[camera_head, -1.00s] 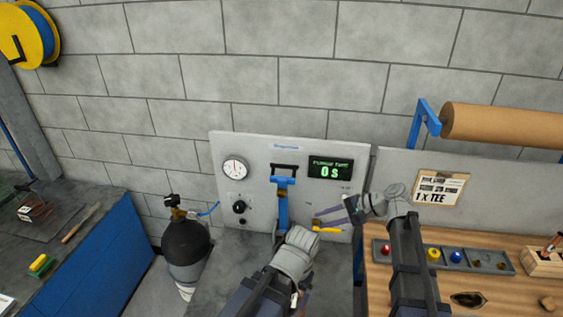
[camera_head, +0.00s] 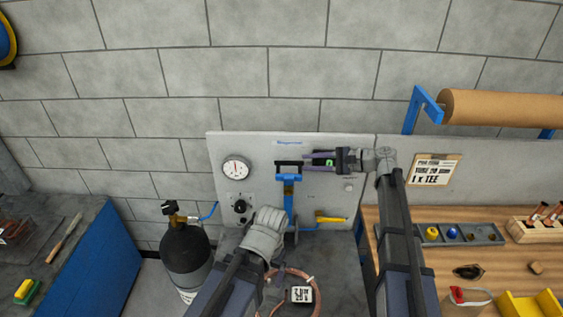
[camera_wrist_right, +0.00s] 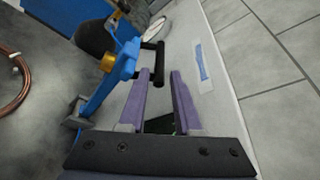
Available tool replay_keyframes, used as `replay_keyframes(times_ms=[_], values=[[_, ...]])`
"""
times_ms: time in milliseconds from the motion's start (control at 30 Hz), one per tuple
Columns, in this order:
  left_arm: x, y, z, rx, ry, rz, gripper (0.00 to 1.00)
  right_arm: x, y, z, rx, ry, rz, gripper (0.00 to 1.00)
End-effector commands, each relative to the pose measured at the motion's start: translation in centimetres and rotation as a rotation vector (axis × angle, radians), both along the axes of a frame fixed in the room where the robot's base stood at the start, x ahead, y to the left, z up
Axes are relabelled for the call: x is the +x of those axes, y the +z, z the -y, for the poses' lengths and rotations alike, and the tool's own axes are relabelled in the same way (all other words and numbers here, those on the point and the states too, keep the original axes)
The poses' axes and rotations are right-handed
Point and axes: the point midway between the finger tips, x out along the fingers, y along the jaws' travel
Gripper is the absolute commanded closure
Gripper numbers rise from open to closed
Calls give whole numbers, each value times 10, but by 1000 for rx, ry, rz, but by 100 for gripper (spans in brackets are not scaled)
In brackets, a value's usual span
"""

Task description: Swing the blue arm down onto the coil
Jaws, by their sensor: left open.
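The blue arm (camera_head: 289,200) stands upright in front of the grey panel, with a black bar handle (camera_head: 288,164) at its top. It also shows in the right wrist view (camera_wrist_right: 104,87). My right gripper (camera_head: 308,160) is beside the handle, its purple fingers apart. In the right wrist view the black handle (camera_wrist_right: 155,60) lies at and just beyond the fingertips, not visibly clamped. The copper coil (camera_head: 318,293) lies low on the grey bench, partly behind my left arm. My left gripper (camera_head: 265,235) is over the bench, left of the blue arm's foot; its fingers are mostly hidden.
A pressure gauge (camera_head: 236,169) and black knob (camera_head: 239,206) sit on the panel. A yellow lever (camera_head: 331,220) is right of the blue arm. A dark gas bottle (camera_head: 185,252) stands at left. A wooden bench (camera_head: 400,228) with parts is at right.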

Motion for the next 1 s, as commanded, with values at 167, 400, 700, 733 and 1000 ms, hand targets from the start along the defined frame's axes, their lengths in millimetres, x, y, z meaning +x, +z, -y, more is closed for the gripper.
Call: replay_keyframes(times_ms=[167, 400, 700, 733, 1000], values=[[0, -4, 0, 0, -1, 0, 12, 2, -4, -8, -1, 2, 0, 68], [0, -15, 0, 0, -3, 0, 12, 12, -15, -42, -1, 2, 0, 68], [0, -22, 0, 1, -4, 0, 12, 20, -22, -70, -1, 2, 0, 68], [0, -22, 0, 1, -5, 0, 12, 20, -22, -71, -1, 2, 0, 68], [0, -22, 0, 1, -5, 0, 12, 21, -22, -72, -1, 1, 1, 68]])
